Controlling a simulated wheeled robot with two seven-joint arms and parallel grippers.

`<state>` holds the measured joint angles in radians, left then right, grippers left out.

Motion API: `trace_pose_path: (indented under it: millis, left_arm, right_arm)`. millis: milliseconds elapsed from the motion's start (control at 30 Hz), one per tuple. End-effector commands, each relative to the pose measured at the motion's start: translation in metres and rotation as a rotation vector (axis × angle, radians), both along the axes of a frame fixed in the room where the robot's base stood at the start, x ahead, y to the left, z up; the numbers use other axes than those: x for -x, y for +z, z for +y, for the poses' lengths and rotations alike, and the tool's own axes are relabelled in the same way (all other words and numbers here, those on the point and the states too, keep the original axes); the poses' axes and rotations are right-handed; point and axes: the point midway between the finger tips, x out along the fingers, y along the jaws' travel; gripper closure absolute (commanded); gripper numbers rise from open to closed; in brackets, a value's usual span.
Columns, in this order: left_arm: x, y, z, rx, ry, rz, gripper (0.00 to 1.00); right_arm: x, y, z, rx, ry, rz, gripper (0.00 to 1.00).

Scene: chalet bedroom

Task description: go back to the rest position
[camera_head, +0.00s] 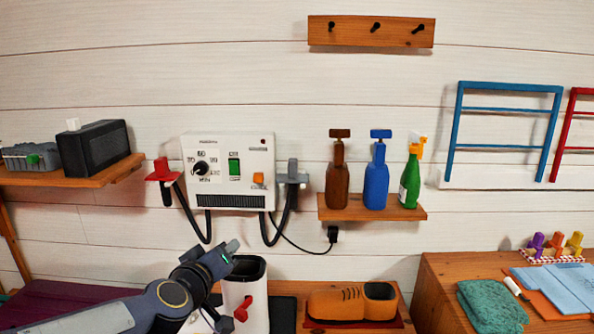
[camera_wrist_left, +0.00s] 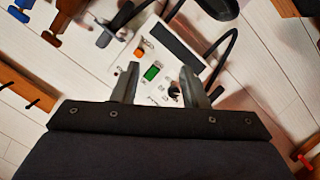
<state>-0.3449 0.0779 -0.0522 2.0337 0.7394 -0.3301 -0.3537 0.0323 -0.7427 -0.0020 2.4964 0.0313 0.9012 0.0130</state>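My left gripper (camera_head: 230,248) is in front of the wall, beside the rim of a white bin (camera_head: 255,305) in the picture. The left wrist view shows its two fingers (camera_wrist_left: 160,88) spread apart with nothing held between them. Past the fingers, that view shows the white control box with its green switch (camera_wrist_left: 151,73). In the head view this control box (camera_head: 228,170) hangs on the wall above the gripper. My right gripper is in neither view.
A wall shelf (camera_head: 372,213) holds brown, blue and green bottles. A wooden cabinet (camera_head: 432,290) with a green cloth (camera_head: 492,306) stands at right. Black cables hang below the control box.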

Motion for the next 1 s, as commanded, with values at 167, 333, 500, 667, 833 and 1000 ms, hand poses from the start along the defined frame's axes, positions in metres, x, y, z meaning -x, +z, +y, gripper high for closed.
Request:
trace_pose_path:
  millis: [167, 333, 500, 667, 833, 1000]
  left_arm:
    - [0.111, 0.002, 0.020, -0.032, -0.250, 0.171, 0.60]
    - [0.218, -0.042, 0.037, -0.121, -0.358, 0.438, 0.60]
    - [0.283, -0.076, 0.051, -0.179, -0.363, 0.637, 0.60]
    - [0.304, -0.088, 0.056, -0.197, -0.357, 0.708, 0.60]
    - [0.304, -0.089, 0.056, -0.198, -0.359, 0.711, 0.60]
    - [0.304, -0.089, 0.056, -0.198, -0.359, 0.709, 0.60]
  right_arm:
    - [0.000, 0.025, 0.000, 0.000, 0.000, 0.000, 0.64]
    - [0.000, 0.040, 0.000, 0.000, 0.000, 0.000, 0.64]
    - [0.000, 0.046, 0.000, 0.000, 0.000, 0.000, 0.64]
    - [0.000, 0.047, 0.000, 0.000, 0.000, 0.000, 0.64]
    - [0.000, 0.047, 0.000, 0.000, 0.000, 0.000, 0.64]
    - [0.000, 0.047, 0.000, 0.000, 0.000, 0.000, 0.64]
